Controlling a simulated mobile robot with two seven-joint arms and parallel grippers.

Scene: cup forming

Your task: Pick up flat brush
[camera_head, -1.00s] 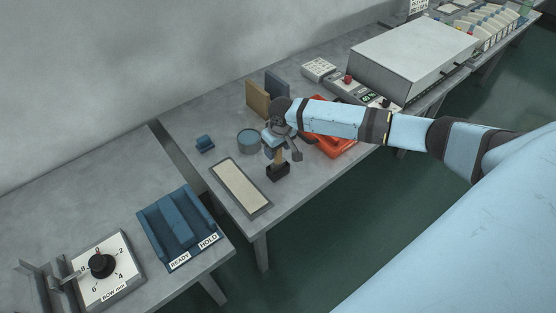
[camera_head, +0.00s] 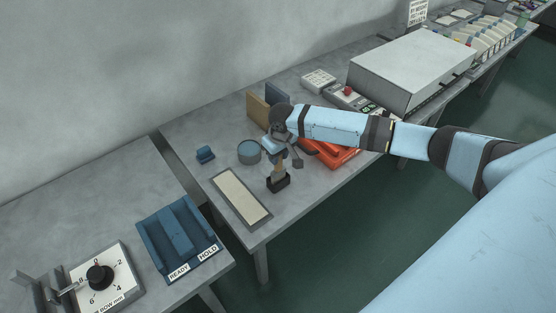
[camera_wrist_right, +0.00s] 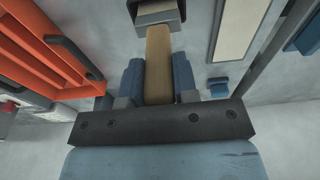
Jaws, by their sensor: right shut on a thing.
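The flat brush shows in the right wrist view as a tan wooden handle (camera_wrist_right: 159,62). In the head view its handle (camera_head: 278,168) stands roughly upright, with its lower end at a small dark block-like holder (camera_head: 278,183) near the table's front edge. My right gripper (camera_head: 279,157) comes down from above and is shut on the handle. In the wrist view its blue fingers (camera_wrist_right: 158,80) lie on both sides of the handle. I cannot tell whether the brush is clear of the holder. My left gripper is not in view.
A round blue-grey pot (camera_head: 249,152), a small blue block (camera_head: 205,154) and a pale framed panel (camera_head: 240,197) are to the left. An orange tray (camera_head: 335,156) is close on the right. Two upright boards (camera_head: 258,108) stand behind. A blue READY/HOLD rack (camera_head: 177,238) sits on the nearer table.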

